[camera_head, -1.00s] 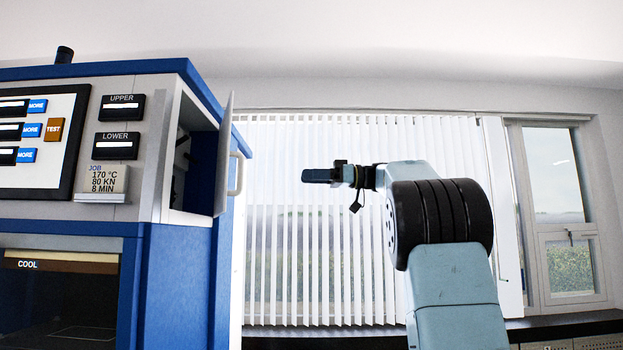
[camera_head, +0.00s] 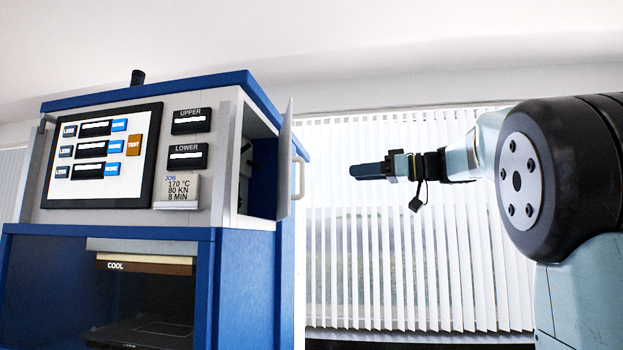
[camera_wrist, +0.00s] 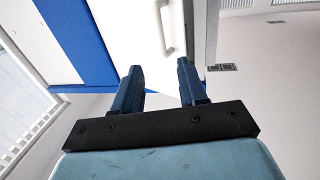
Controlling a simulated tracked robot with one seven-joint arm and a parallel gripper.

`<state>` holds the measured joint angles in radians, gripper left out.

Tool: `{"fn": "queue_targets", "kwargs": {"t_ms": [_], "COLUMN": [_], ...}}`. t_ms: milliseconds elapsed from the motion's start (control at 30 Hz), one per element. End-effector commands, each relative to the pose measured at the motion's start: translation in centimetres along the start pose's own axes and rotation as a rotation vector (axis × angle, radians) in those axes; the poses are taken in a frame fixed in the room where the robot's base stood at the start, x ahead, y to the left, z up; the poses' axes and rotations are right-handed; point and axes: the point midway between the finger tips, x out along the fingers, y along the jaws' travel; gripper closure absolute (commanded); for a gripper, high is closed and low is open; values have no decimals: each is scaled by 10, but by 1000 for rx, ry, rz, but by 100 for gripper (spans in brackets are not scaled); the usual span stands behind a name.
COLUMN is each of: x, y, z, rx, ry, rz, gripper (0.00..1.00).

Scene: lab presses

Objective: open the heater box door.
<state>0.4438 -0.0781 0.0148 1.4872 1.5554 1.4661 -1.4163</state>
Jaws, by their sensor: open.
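The heater box (camera_head: 262,168) is an open-fronted compartment at the right side of the blue and grey press. Its pale door (camera_head: 285,160) stands swung out, seen nearly edge-on, with a dark gap inside. A light handle (camera_head: 297,178) is on the door's right-hand face. My gripper (camera_head: 352,171) is to the right of the handle in the head view, apart from it, pointing left. In the wrist view the two blue fingers (camera_wrist: 158,70) are spread and empty. The white door panel (camera_wrist: 125,28) and its curved handle (camera_wrist: 166,28) lie beyond the fingertips.
The press has a control screen (camera_head: 102,147), a job card (camera_head: 178,190) and a COOL bay (camera_head: 143,300) below. Window blinds (camera_head: 420,240) stand behind my arm. Open space lies between my gripper and the door.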

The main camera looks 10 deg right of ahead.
Motion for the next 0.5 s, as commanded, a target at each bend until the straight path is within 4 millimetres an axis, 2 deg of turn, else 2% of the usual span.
{"fn": "queue_targets", "kwargs": {"t_ms": [167,500], "x": [16,74], "y": [0,0], "z": [0,1], "rx": [0,1], "ry": [-1,-1], "rz": [-1,-2], "gripper": [58,58]}}
